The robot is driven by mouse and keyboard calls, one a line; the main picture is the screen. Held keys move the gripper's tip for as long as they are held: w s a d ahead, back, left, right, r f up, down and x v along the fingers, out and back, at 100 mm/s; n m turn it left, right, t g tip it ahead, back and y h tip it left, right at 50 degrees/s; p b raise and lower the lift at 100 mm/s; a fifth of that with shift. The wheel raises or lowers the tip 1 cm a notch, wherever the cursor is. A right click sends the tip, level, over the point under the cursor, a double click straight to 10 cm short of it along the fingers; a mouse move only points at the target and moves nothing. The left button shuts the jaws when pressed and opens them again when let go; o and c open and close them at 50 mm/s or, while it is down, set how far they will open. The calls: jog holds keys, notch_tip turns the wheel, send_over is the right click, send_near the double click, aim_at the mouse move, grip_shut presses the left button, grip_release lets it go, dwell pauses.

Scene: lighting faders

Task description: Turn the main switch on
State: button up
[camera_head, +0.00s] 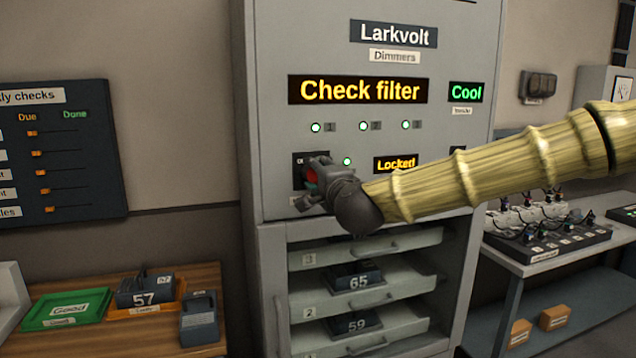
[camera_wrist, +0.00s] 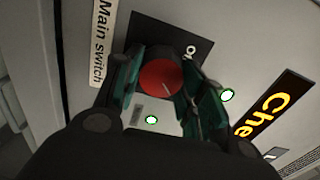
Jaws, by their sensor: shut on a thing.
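The main switch is a round red knob (camera_wrist: 161,78) on a dark square plate (camera_wrist: 190,45), with a "Main switch" label (camera_wrist: 103,40) beside it in the wrist view. My gripper (camera_wrist: 163,90) is shut on the red knob, with a green-padded finger on each side. In the head view my gripper (camera_head: 313,178) is at the plate on the left of the grey dimmer cabinet (camera_head: 265,120). It hides most of the plate and shows only a bit of red knob. The knob bears a thin pale line; I cannot read its exact setting.
A "Check filter" display (camera_head: 360,90), a "Locked" display (camera_head: 395,164) and several lit green lamps are on the cabinet front. Open shelves with numbered modules (camera_head: 358,281) lie below. A wooden table (camera_head: 205,275) with trays stands at left, and a bench (camera_head: 550,262) at right.

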jog(key=shift+m, duration=0.3)
dwell(0.4)
jog(key=o, duration=1)
jog(key=shift+d, duration=0.1)
jog(key=shift+s, duration=0.1)
jog(key=v, duration=1.1)
jog(key=shift+s+d, duration=0.15)
jog(key=shift+s, duration=0.2)
